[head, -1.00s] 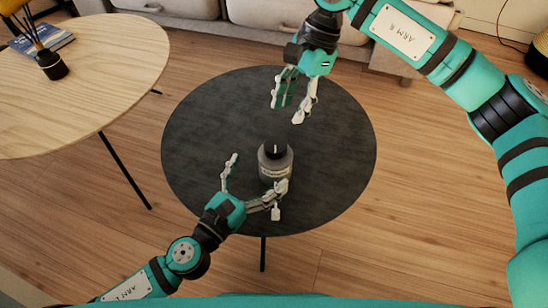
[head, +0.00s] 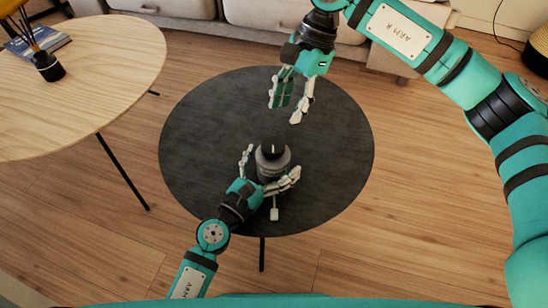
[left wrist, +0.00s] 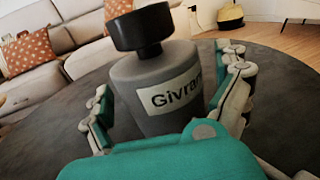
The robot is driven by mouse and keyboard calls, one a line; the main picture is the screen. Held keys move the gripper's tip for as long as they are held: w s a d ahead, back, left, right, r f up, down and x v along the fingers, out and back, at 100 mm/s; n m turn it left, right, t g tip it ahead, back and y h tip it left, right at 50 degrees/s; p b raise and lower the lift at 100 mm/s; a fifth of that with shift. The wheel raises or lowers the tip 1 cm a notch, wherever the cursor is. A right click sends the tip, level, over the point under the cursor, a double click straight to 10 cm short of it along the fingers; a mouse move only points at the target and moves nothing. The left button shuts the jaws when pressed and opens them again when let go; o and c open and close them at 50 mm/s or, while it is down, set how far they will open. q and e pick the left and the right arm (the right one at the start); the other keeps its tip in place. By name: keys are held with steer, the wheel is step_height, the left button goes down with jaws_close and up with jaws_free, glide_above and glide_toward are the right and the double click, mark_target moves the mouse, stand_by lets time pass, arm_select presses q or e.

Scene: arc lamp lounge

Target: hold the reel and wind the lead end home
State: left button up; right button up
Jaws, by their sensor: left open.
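The reel (head: 272,166) is a grey body with a black knob (head: 272,148) on top, upright on the dark round table (head: 335,150). In the left wrist view the reel (left wrist: 158,88) fills the middle, with a white label reading "Givran" and cut off by a finger. A small pale tab (head: 275,214), apparently the lead end, lies in front of the reel near the table's front edge. My left gripper (head: 271,162) is open, with a finger on each side of the reel. My right gripper (head: 285,113) is open and empty above the table, behind the reel.
A light wood table (head: 95,75) with a dark vase (head: 49,67) and a book (head: 38,43) stands at left. A sofa (head: 270,14) stands behind.

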arm_select(q)
steer(key=shift+w+d, duration=0.3)
steer(key=shift+w, duration=0.15)
steer(key=c, duration=1.5)
